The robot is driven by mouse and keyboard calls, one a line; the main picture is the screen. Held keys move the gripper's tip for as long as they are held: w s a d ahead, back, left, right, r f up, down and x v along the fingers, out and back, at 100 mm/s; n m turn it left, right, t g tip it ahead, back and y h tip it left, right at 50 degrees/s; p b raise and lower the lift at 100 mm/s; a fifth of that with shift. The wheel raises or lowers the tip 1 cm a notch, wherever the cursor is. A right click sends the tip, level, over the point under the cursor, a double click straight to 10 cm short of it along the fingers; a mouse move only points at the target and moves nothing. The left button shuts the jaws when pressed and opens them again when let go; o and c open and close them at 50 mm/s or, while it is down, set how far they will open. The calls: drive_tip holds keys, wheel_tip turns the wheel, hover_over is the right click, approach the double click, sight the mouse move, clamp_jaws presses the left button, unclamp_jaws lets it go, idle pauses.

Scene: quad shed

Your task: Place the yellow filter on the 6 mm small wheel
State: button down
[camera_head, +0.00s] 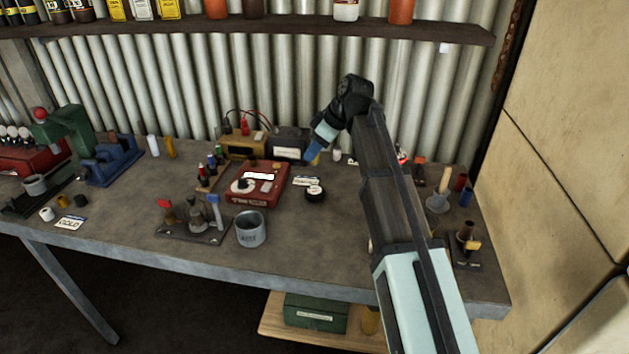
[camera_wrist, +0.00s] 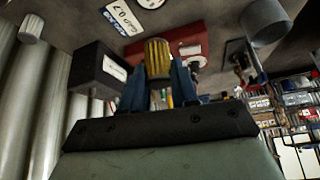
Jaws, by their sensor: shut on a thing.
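My gripper (camera_head: 311,155) hangs above the back middle of the bench, its blue fingers pointing down. It is shut on the yellow filter (camera_wrist: 158,58), a ribbed yellow cylinder between the blue fingers in the wrist view. In the head view only a small yellow part of the filter (camera_head: 316,160) shows beside the fingers. The filter appears held clear of the bench. I cannot make out which thing is the 6 mm small wheel; no 6 mm marking is readable. A round black piece with a white top (camera_head: 315,194) lies in front of my gripper.
A red box (camera_head: 262,197) with a dial stands left of the black piece. A dark box (camera_head: 288,143) stands close behind my gripper. A grey metal cup (camera_head: 251,230) is near the front edge. A card (camera_head: 306,181) lies by the black piece. Bare bench (camera_head: 330,235) lies in front.

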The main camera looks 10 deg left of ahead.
drive_tip(key=shift+f, duration=4.3)
drive_tip(key=shift+f, duration=0.2)
drive_tip(key=c, duration=0.9)
unclamp_jaws()
drive_tip(key=shift+o, duration=0.2)
drive_tip(key=v, duration=1.2)
drive_tip(key=shift+r, duration=0.2)
